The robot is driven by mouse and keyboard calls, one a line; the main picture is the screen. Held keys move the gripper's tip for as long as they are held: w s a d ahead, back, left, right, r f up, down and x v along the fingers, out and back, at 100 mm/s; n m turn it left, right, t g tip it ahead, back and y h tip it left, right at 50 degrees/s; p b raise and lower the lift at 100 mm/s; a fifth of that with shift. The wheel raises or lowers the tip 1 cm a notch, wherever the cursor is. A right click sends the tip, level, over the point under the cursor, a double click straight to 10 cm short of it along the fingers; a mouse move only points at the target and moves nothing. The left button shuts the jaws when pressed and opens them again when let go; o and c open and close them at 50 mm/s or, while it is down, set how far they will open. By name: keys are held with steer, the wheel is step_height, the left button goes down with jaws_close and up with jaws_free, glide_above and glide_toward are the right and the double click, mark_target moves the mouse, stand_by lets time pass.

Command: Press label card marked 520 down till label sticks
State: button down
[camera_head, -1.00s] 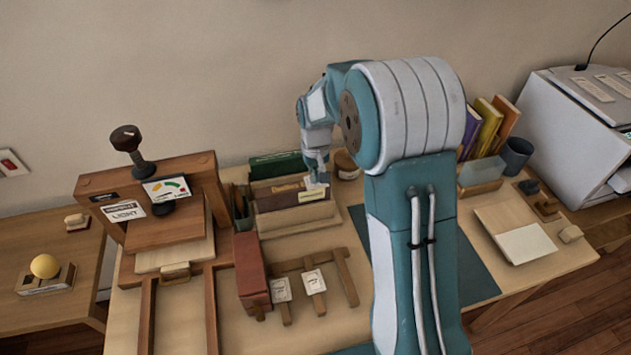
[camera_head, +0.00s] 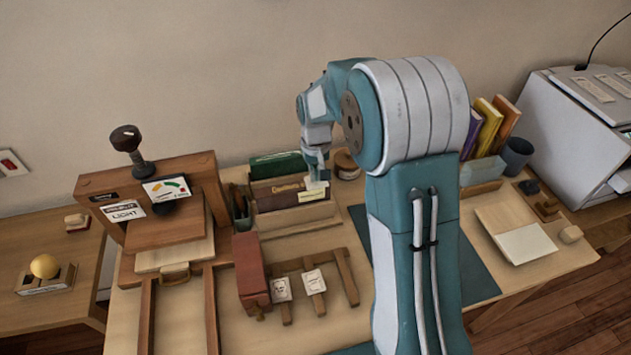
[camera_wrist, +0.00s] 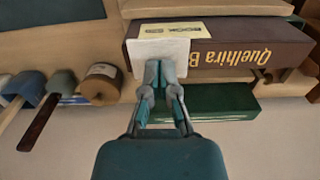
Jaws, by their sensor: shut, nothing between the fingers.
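A dark brown book (camera_head: 284,201) with gold lettering lies in a wooden cradle; its spine shows in the wrist view (camera_wrist: 235,57). A pale yellow label (camera_head: 315,195) is on the spine; it also shows in the wrist view (camera_wrist: 172,30), its print too small to read. A blank white card-like piece (camera_wrist: 160,53) stands against the spine end, partly over the label's edge. My gripper (camera_wrist: 163,78) is shut, its fingertips at the white piece's edge; in the head view my gripper (camera_head: 317,174) is above the book's right end. I cannot read 520 anywhere.
Two printed cards, one left (camera_head: 281,288) and one right (camera_head: 314,281), lie on a wooden rack. A red-brown block (camera_head: 250,270) stands beside them. A green book (camera_head: 277,165) is behind the cradle. A round jar (camera_head: 346,165) is close right of my gripper. A press (camera_head: 165,230) stands left.

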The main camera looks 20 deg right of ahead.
steer(key=shift+r, duration=3.05)
steer(key=shift+s+r, duration=0.15)
steer(key=shift+r, duration=0.15)
steer(key=s+r+t, duration=0.3)
steer(key=s+r, duration=0.7)
steer(key=s, duration=0.2)
steer(key=s+r+t, duration=0.1)
steer(key=s+t, duration=0.1)
steer(key=s, duration=1.3)
steer(key=shift+r+t, duration=0.15)
steer(key=shift+t, duration=0.15)
